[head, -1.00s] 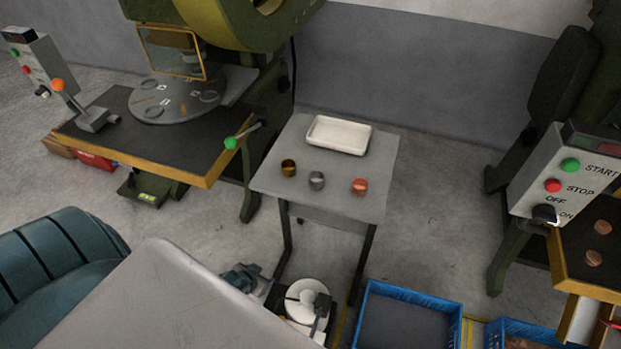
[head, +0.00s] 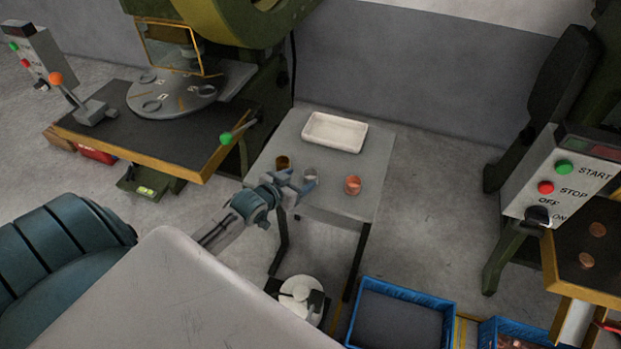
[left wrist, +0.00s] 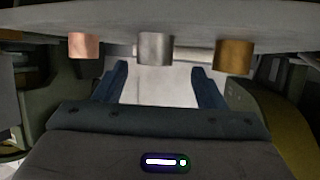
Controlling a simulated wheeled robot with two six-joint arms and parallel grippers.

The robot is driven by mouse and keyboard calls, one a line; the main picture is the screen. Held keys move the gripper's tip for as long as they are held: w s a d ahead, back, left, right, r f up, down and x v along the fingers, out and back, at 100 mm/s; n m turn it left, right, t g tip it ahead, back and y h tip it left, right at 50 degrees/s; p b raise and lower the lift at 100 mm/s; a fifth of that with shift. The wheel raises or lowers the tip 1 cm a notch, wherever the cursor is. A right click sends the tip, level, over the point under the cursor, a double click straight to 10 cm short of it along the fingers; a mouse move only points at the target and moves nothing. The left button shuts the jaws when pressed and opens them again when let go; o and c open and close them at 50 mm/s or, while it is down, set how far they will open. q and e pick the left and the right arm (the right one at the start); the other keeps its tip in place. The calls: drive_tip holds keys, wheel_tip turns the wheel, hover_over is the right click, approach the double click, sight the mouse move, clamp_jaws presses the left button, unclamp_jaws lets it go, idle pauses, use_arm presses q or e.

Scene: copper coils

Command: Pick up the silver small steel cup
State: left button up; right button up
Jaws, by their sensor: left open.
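The silver small steel cup (head: 310,175) stands upright on a small grey table (head: 345,207), between a dark brass cup (head: 283,162) and a copper cup (head: 352,185). My left gripper (head: 301,184) is open at the table's near left edge, its fingertips close beside the silver cup. In the left wrist view, where the scene looks upside down, the silver cup (left wrist: 155,49) lies centred in line with the gap of the open gripper (left wrist: 162,75). I cannot tell whether the fingers touch it. My right gripper is out of view.
A white tray (head: 335,132) lies at the back of the small table. In the left wrist view the copper cup (left wrist: 84,46) and the brass cup (left wrist: 234,56) flank the silver one. A press (head: 185,95) stands at left; a blue crate (head: 402,315) is on the floor.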

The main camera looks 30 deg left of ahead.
sight(314, 172)
use_arm(q)
drive_tip(key=x, duration=0.5)
drive_tip(key=shift+w+d, duration=0.1)
drive_tip(key=shift+d, duration=0.25)
drive_tip(key=shift+r, duration=0.1)
drive_tip(key=c, duration=1)
